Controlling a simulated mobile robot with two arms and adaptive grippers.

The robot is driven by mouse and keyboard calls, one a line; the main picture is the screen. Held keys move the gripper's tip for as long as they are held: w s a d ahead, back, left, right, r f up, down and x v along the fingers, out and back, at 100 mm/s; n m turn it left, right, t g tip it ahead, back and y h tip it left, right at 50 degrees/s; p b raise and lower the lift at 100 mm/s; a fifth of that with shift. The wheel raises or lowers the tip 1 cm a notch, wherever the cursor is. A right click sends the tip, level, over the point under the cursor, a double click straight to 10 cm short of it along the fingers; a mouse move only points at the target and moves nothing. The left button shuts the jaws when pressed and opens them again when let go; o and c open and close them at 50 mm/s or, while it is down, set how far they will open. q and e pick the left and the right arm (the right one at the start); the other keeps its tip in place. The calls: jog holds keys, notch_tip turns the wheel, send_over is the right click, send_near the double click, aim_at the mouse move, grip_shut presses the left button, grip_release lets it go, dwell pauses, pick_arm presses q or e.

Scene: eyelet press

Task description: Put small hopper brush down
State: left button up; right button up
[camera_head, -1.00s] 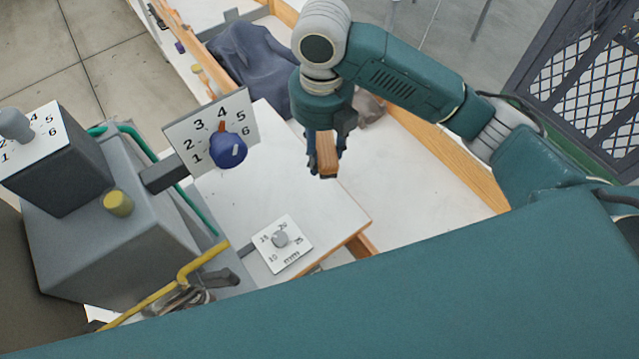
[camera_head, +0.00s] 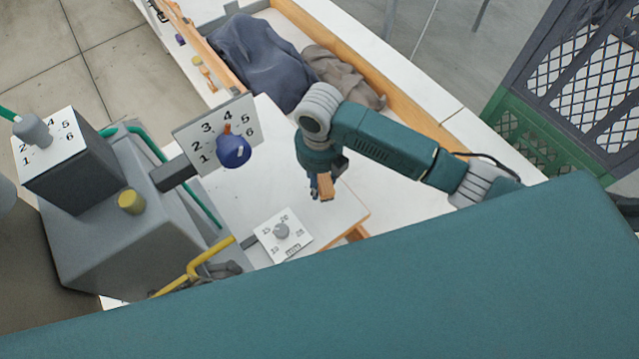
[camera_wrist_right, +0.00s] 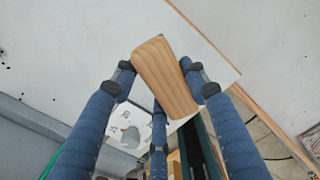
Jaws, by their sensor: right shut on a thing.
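The small hopper brush shows as a wooden block-like piece (camera_head: 325,187) held in my right gripper (camera_head: 321,180) in the head view. In the right wrist view the wooden piece (camera_wrist_right: 163,75) lies tilted between the blue fingers of the right gripper (camera_wrist_right: 162,85), which are shut on it. Its bristles cannot be made out. The gripper is over the white worktop (camera_head: 270,185), near its right corner; the gap below the brush is hard to judge. My left gripper is not in view.
A grey press with a numbered plate and blue knob (camera_head: 233,151) stands at left. A small dial plate (camera_head: 282,235) is close to the gripper. Dark cloth (camera_head: 262,60) and brown cloth (camera_head: 345,75) lie in the tray behind. White surface right of the worktop is clear.

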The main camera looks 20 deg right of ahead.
aim_at(320, 188)
notch_tip(320, 188, down, 4)
jog(key=shift+r+p, duration=0.25)
jog(key=shift+p, duration=0.1)
jog(key=shift+f, duration=0.15)
jog(key=o, duration=1.4)
jog(key=shift+f, duration=0.1)
